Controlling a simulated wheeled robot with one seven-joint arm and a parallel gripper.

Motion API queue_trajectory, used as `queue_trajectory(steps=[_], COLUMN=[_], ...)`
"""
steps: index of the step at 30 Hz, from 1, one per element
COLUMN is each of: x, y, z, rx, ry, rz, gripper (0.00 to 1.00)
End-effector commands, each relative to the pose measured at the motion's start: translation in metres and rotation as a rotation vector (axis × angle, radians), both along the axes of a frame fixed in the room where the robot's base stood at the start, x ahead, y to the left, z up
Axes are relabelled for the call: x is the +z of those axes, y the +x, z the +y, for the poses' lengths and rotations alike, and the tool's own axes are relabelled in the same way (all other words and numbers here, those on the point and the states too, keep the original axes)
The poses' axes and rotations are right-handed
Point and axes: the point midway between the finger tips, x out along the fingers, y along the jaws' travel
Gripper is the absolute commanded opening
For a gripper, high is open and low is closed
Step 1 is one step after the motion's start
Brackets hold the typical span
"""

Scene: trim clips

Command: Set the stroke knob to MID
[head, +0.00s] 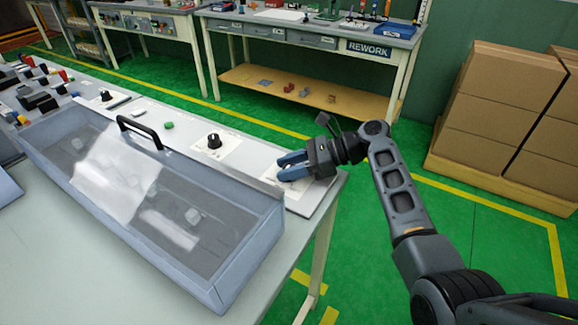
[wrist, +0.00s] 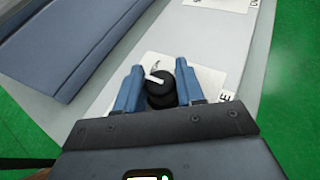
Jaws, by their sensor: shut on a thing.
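My gripper (head: 283,166) is at the right end of the pale panel, with its blue fingers low over a white label card (head: 296,197). In the wrist view my gripper (wrist: 160,95) has its two fingers on either side of a black round knob (wrist: 162,93), shut on it. A white pointer mark (wrist: 153,79) on the knob points to the upper left of the picture. The card's lettering is mostly hidden; only a final "E" is readable, so I cannot read the MID mark. In the head view the fingers hide the knob.
A grey box with a clear lid (head: 262,232) and black handle (head: 140,130) stands in front of the panel. Another black knob (head: 214,141), a green button (head: 168,125) and a further knob (head: 105,95) lie along the panel to the left. Cardboard boxes (head: 510,100) stand at right.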

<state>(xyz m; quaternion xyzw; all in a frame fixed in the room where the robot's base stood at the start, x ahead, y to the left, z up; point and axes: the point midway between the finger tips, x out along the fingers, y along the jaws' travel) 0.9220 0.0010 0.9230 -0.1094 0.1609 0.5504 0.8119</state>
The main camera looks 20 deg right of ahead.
Motion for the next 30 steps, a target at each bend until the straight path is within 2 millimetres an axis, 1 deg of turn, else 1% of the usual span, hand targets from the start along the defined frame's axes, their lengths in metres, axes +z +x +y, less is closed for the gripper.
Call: queue_trajectory(steps=[5, 6, 12, 19, 22, 26, 30], x=[-0.001, -0.001, -0.001, 0.0, 0.002, 0.007, 0.016], y=[-0.001, -0.001, 0.0, 0.0, -0.002, -0.007, -0.016], z=[0.001, 0.001, 0.0, 0.0, -0.005, -0.02, -0.04], rx=[0.001, 0.001, 0.0, -0.001, -0.002, -0.005, -0.004], ry=[-0.001, -0.001, -0.002, -0.001, -0.001, -0.001, -0.001], rz=[0.002, 0.002, 0.002, 0.001, 0.001, -0.001, 0.001], gripper=[0.08, 0.39, 0.58, 0.59, 0.59, 0.59, 0.59])
